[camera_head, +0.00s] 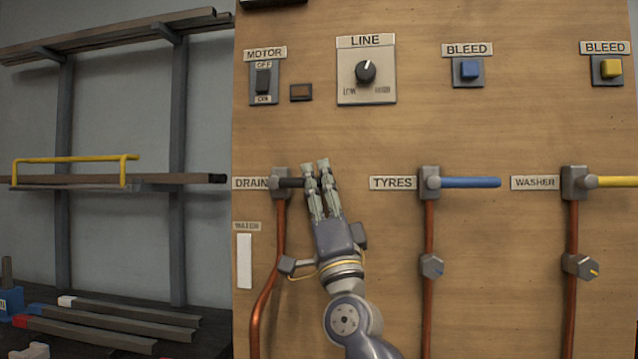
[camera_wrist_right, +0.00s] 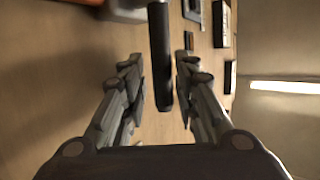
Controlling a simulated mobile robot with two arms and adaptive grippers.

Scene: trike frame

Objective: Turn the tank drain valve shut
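The drain valve's black lever (camera_head: 288,183) sticks out to the right, level, from its grey valve body (camera_head: 279,181) beside the DRAIN label. My right gripper (camera_head: 316,168) is in front of the lever's outer end and hides part of it. In the right wrist view the dark lever (camera_wrist_right: 159,55) runs between the two fingers of the gripper (camera_wrist_right: 160,78), with a gap on each side. The fingers are apart and not visibly touching it. My left gripper is not in view.
The TYRES valve with a blue lever (camera_head: 470,182) is to the right, and the WASHER valve with a yellow lever (camera_head: 615,181) farther right. The LINE knob (camera_head: 366,71) and MOTOR switch (camera_head: 263,81) are above. A copper pipe (camera_head: 279,240) runs below the drain valve.

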